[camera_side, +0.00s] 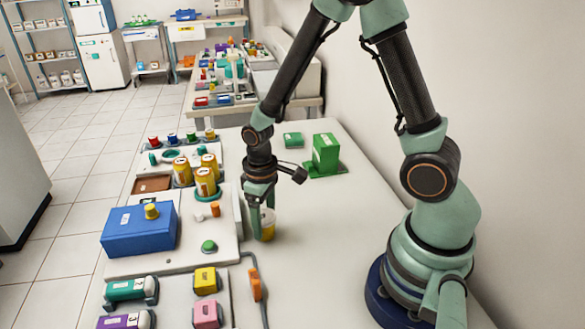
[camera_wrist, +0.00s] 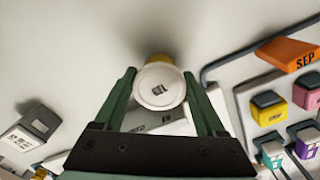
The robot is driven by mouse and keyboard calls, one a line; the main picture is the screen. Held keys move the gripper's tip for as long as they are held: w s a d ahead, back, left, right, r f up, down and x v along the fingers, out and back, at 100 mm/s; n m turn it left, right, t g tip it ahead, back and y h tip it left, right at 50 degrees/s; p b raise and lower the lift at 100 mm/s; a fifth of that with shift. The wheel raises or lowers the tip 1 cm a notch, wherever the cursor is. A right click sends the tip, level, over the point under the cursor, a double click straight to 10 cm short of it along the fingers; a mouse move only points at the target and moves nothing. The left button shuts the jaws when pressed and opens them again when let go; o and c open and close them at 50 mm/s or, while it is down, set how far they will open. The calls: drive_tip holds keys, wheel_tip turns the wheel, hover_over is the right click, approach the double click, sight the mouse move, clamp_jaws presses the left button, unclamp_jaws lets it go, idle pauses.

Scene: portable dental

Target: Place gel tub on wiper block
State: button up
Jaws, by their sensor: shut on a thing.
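The gel tub appears to be the small yellow tub with a white lid (camera_side: 268,229), at the tips of my gripper (camera_side: 261,214). In the wrist view the tub's round white lid (camera_wrist: 160,88) sits between the two green fingers of my gripper (camera_wrist: 163,92), which is shut on it. The tub looks upright and low over the pale table, and I cannot tell whether it touches it. No thing is clearly marked as the wiper block. A green block on a flat green base (camera_side: 325,155) stands farther back, to the right of my gripper.
A tray with yellow cans (camera_side: 206,183) and a blue box (camera_side: 140,229) lies left of my gripper. An orange piece (camera_side: 255,284) and coloured blocks (camera_side: 205,280) are in front. A grey block (camera_wrist: 27,130) shows at wrist-view left.

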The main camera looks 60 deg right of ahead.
drive_tip(key=shift+f, duration=0.1)
drive_tip(key=o, duration=1.5)
wheel_tip(320, 180, up, 12)
wheel_tip(320, 180, up, 10)
drive_tip(key=m+t, duration=0.2)
drive_tip(key=t, duration=0.3)
hover_over(264, 216)
drive_tip(key=s+d, duration=0.1)
drive_tip(key=s, duration=0.3)
drive_tip(key=shift+s+r, duration=0.2)
drive_tip(key=shift+s+r+t, duration=0.2)
drive_tip(key=shift+t, duration=0.1)
drive_tip(key=c, duration=0.3)
